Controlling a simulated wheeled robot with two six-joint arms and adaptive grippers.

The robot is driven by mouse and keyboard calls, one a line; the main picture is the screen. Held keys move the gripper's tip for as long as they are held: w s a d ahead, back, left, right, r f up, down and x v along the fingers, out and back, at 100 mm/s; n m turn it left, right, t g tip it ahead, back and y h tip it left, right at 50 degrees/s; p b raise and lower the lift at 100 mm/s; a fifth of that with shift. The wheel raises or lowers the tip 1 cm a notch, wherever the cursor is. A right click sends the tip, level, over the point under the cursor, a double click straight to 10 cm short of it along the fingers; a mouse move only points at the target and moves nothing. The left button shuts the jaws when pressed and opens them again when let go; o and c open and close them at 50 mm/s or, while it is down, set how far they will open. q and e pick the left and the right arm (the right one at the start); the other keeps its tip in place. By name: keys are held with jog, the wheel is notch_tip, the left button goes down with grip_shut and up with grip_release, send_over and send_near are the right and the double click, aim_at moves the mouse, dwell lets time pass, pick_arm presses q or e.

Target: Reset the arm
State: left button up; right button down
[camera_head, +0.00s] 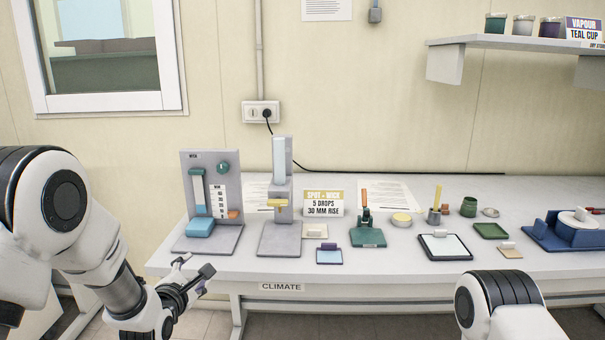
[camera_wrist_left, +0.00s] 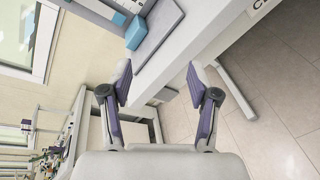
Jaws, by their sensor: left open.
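My left arm comes in from the left in the head view, and its gripper (camera_head: 192,277) hangs at the front left edge of the table. In the left wrist view the left gripper (camera_wrist_left: 158,85) is open, with its two fingers apart and nothing between them. The fingers are off the table's edge, with floor and a table leg behind them. My right arm (camera_head: 510,305) shows only as a white and black link at the bottom right; its gripper is out of view.
The long table (camera_head: 340,272) holds a grey stand with a blue block (camera_head: 200,228), a second grey stand (camera_head: 280,235), a sign (camera_head: 323,203), a green-based tool (camera_head: 367,235), a white-topped pad (camera_head: 445,246) and a blue device (camera_head: 560,235). A shelf (camera_head: 510,42) with cups is above. Floor in front is clear.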

pick_arm(q)
jog(key=s+f+m+g, duration=0.2)
jog(key=s+f+g, duration=0.2)
jog(key=s+f, duration=0.7)
jog(key=s+f+m+g, duration=0.1)
jog(key=s+f+g, duration=0.35)
jog(key=f, duration=0.95)
jog(key=s+f+m+g, duration=0.3)
jog(key=s+m, duration=0.7)
jog(key=s, duration=0.3)
jog(key=s+f+m+g, duration=0.4)
jog(key=s+m, duration=0.7)
jog(key=s, duration=0.3)
jog(key=shift+a+p, duration=0.35)
jog(key=shift+a, duration=0.1)
jog(key=shift+s, duration=0.1)
